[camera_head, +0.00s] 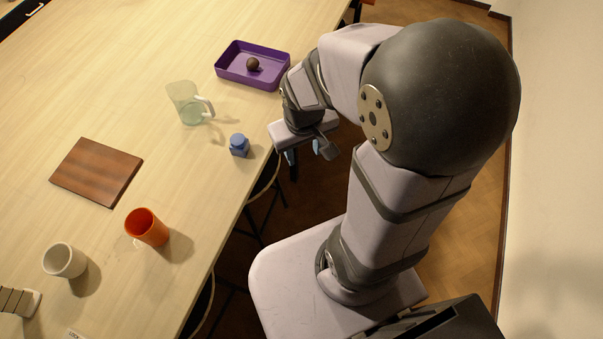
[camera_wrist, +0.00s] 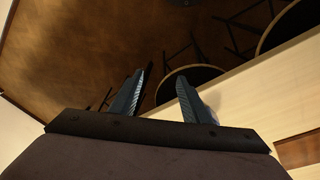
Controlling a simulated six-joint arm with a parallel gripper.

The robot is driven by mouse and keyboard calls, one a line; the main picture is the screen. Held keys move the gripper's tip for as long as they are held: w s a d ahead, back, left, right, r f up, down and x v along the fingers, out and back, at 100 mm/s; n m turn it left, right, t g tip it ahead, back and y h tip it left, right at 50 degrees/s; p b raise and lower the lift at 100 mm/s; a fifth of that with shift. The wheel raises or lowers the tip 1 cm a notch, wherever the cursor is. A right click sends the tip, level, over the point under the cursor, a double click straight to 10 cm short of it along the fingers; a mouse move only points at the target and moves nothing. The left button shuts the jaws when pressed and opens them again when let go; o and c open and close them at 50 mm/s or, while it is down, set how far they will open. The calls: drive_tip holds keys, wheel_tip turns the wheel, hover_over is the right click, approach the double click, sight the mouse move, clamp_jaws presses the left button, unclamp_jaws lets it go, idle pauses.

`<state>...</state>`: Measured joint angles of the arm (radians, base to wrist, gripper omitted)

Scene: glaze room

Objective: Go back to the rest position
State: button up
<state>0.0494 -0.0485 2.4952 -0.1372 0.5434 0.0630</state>
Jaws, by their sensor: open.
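My gripper (camera_head: 303,155) hangs off the long edge of the table (camera_head: 130,75), over the floor, with its fingers pointing down. In the wrist view my gripper (camera_wrist: 157,92) has its two fingers apart, with nothing between them. The floor and stools show beyond the fingertips, and the table edge runs along the right. The arm is bent, with its large dark joint high at the right in the head view.
Farther off are a wooden board (camera_head: 97,170), an orange cup (camera_head: 147,228) and a white cup (camera_head: 64,261). Stools (camera_wrist: 185,82) stand under the table edge.

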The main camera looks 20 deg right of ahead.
drive_tip(key=s+a+g+y, duration=0.1)
drive_tip(key=s+a, duration=0.2)
drive_tip(key=s, duration=0.3)
drive_tip(key=shift+g, duration=0.4)
